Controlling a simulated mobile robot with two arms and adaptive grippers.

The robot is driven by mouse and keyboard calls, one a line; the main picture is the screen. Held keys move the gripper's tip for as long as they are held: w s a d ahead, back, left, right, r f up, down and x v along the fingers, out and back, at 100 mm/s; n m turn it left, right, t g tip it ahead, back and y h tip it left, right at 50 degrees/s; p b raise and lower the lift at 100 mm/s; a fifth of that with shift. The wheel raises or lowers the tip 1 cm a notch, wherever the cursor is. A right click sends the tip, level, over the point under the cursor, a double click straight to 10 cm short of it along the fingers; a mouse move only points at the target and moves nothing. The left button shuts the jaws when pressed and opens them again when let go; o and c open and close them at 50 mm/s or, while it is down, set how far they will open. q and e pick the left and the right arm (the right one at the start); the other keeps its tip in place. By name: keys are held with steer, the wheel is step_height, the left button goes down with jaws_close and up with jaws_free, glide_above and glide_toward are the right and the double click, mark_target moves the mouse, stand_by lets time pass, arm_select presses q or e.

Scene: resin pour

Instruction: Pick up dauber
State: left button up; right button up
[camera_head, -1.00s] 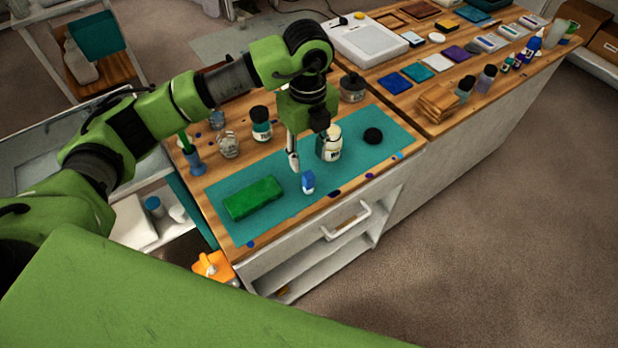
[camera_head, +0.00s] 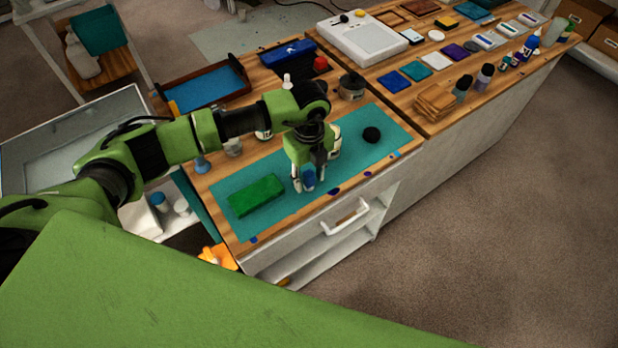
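The dauber appears to be the small blue piece (camera_head: 309,178) on the front edge of the teal mat (camera_head: 226,200). My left gripper (camera_head: 308,183) points straight down over it, with one finger to its left and one to its right. The fingers are apart by about the dauber's width; whether they touch it cannot be made out. The dauber's lower part is partly hidden by the gripper. My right gripper is not in view.
A green block (camera_head: 256,196) lies left of the dauber on the mat. A white jar (camera_head: 335,142) stands close behind the gripper, partly hidden. The mat's right end is clear.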

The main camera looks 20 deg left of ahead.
arm_select(q)
steer(key=c, duration=1)
steer(key=shift+r, duration=0.15)
steer(key=shift+r, duration=0.2)
steer(key=shift+w+r+b, duration=0.1)
steer(key=shift+r+b, duration=0.35)
steer(key=shift+r, duration=0.5)
steer(key=s+a+r+b, duration=0.1)
steer(key=s+r, duration=0.2)
steer(key=s, duration=0.1)
steer(key=s+a+r+b, duration=0.2)
steer(key=s+r, duration=0.2)
steer(key=s+a+r+b, duration=0.2)
steer(key=s+r, duration=0.1)
steer(key=s, duration=0.2)
steer(key=shift+a+r, duration=0.25)
